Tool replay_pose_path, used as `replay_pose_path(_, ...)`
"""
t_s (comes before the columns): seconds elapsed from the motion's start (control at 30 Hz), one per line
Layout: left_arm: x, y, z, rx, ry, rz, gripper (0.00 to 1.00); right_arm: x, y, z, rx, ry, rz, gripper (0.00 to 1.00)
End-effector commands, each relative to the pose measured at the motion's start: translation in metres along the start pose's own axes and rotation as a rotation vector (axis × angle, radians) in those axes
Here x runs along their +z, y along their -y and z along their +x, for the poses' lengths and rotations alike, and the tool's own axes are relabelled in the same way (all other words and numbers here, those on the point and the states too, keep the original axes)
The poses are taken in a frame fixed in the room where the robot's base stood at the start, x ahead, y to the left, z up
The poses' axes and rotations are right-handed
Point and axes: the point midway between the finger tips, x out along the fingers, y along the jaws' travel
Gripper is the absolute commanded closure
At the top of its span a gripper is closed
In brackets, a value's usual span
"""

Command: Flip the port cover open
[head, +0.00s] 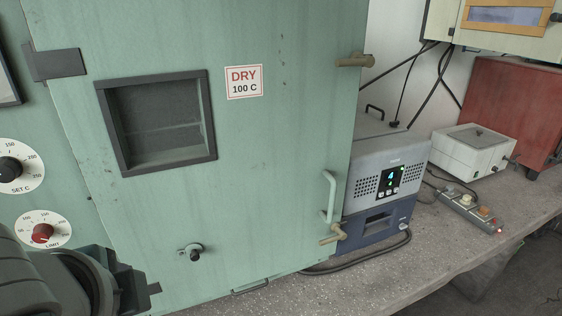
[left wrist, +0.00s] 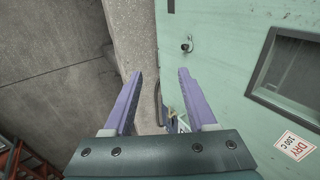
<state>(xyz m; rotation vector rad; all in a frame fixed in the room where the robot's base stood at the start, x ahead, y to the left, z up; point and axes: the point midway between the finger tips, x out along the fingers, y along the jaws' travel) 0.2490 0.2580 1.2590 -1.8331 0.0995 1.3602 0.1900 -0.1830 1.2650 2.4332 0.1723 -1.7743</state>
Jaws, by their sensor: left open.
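The port cover (head: 194,251) is a small dark round piece with a metal bracket, low on the green oven door (head: 275,200). It also shows in the left wrist view (left wrist: 187,44), beyond my fingertips and slightly right of the gap between them. Whether it hangs over a hole is too small to tell. My left gripper (left wrist: 158,72) is open and empty, its two purple fingers apart and not touching the cover. In the head view my dark left arm fills the lower left corner, left of the cover; the fingers are not clear there. My right gripper is in neither view.
The door has a dark-framed window (head: 157,120), a DRY 100 C label (head: 244,82) and a pale handle (head: 329,196). Control dials (head: 43,231) sit left of it. A grey-blue instrument (head: 385,180) and a power strip (head: 468,207) stand on the speckled bench (head: 400,255).

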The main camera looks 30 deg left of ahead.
Motion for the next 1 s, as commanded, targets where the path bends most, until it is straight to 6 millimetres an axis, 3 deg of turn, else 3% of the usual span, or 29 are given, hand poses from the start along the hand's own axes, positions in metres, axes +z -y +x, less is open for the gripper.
replay_pose_path(0.03, 0.002, -0.015, 0.044, -0.055, 0.021, 0.082, 0.43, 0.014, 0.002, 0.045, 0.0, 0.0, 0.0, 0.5)
replay_pose_path(0.1, 0.003, -0.016, 0.074, -0.137, 0.061, 0.212, 0.43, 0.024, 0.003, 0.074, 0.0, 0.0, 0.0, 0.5)
replay_pose_path(0.3, -0.001, -0.017, 0.15, -0.354, 0.21, 0.599, 0.43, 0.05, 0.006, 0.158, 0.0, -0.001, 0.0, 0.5)
replay_pose_path(0.5, -0.014, -0.022, 0.213, -0.543, 0.422, 0.996, 0.43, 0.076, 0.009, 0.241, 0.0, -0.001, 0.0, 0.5)
replay_pose_path(0.6, -0.024, -0.024, 0.235, -0.619, 0.542, 1.178, 0.43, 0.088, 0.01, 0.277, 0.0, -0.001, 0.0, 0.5)
replay_pose_path(0.73, -0.036, -0.027, 0.252, -0.687, 0.68, 1.359, 0.43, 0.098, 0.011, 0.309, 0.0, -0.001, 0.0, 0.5)
replay_pose_path(0.87, -0.045, -0.026, 0.257, -0.723, 0.767, 1.461, 0.43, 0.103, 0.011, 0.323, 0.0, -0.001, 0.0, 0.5)
replay_pose_path(1.0, -0.048, -0.02, 0.258, -0.734, 0.8, 1.496, 0.43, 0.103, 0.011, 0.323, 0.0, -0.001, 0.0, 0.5)
